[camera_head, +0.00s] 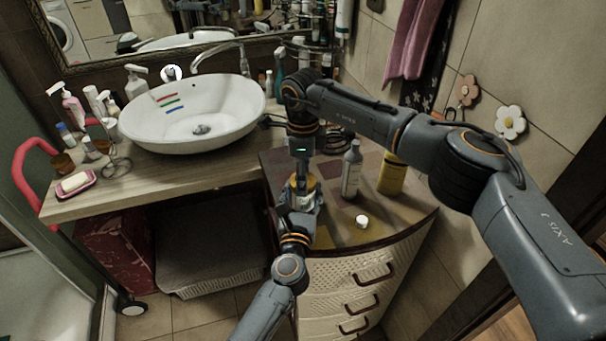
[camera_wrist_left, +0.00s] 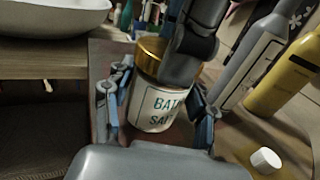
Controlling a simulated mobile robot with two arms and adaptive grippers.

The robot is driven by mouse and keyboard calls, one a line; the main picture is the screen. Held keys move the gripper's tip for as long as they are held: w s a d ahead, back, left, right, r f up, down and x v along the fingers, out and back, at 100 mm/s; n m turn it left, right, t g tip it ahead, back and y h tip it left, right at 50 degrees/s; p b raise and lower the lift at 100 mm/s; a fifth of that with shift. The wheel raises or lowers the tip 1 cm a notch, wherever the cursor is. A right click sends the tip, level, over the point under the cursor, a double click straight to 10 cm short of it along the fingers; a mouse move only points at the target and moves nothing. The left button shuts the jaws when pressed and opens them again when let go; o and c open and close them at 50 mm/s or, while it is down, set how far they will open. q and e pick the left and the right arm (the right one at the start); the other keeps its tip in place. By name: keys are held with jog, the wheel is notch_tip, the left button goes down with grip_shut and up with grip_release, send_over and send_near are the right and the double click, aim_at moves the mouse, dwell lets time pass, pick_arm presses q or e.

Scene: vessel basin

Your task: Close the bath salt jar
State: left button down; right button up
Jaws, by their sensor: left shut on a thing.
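The bath salt jar (camera_wrist_left: 156,108) has a white label with dark lettering and stands on the cabinet top. Its gold lid (camera_wrist_left: 151,47) is on the jar's mouth in the left wrist view; the lid also shows in the head view (camera_head: 309,184). My left gripper (camera_head: 303,200) is shut around the jar's body, one finger on each side. My right gripper (camera_head: 300,168) points down from above at the lid. In the left wrist view its dark parts hide the right side of the lid, and its fingertips cannot be made out.
A grey bottle (camera_head: 351,170) and a yellow bottle (camera_head: 392,174) stand close to the right of the jar. A small white cap (camera_head: 362,221) lies near the cabinet's front edge. The white basin (camera_head: 193,115) is on the counter at left.

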jog(key=m, duration=0.5)
jog(key=o, duration=1.3)
jog(key=shift+r, duration=2.2)
jog(key=shift+c, duration=0.5)
jog(key=shift+r, duration=1.8)
jog(key=shift+f, duration=0.15)
